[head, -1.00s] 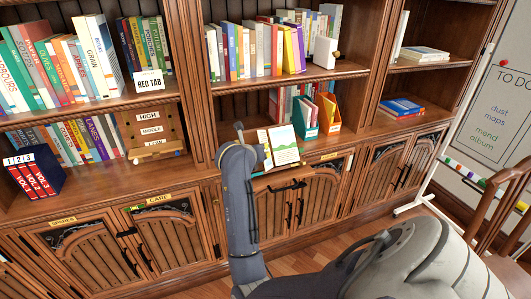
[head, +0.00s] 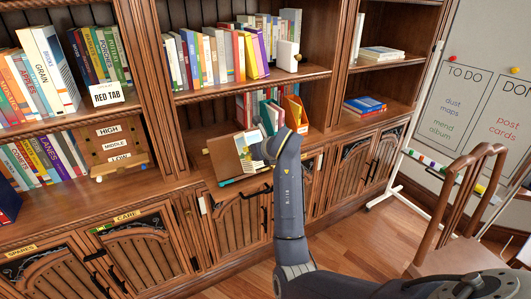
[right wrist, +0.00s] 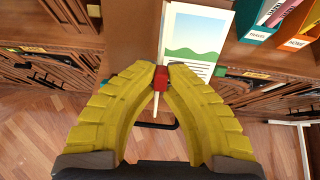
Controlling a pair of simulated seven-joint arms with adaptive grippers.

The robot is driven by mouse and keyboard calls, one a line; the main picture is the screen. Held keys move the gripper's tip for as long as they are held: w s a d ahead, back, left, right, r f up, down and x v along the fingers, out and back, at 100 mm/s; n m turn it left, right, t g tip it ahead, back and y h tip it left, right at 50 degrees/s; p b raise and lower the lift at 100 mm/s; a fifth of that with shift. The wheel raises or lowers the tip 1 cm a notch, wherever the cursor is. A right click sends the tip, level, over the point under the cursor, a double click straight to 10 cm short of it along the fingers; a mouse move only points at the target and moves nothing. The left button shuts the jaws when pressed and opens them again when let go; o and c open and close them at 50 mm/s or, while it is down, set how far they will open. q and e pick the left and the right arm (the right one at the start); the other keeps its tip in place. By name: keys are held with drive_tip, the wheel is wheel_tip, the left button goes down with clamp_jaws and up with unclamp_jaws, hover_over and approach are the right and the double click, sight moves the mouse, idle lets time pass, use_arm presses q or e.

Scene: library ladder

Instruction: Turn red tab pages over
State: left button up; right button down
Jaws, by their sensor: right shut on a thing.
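My right gripper (right wrist: 161,76) has its two yellow fingers closed on a small red tab (right wrist: 160,83). The tab is at the edge of a white page (right wrist: 220,14) with a green landscape picture and printed lines. A plain brown panel (right wrist: 131,40) lies left of the page in the right wrist view. In the head view, the page (head: 245,143) and the brown panel (head: 223,154) stand in front of the middle bookcase. My wrist covers the fingers and part of the page there. My left gripper is not in view.
Teal and orange file holders (head: 295,113) stand close behind the page. A "RED TAB" sign (head: 107,94) is on the left shelf. A wooden chair (head: 455,215) and a whiteboard (head: 480,105) are at the right. Floor between chair and cabinets is clear.

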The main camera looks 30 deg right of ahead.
drive_tip(key=shift+d+f, duration=0.1)
drive_tip(key=shift+f, duration=0.15)
drive_tip(key=c, duration=1.7)
unclamp_jaws()
drive_tip(key=shift+o, duration=1.2)
drive_tip(key=shift+r, duration=0.1)
drive_tip(key=v, duration=1.2)
drive_tip(key=shift+w+d+r, duration=0.1)
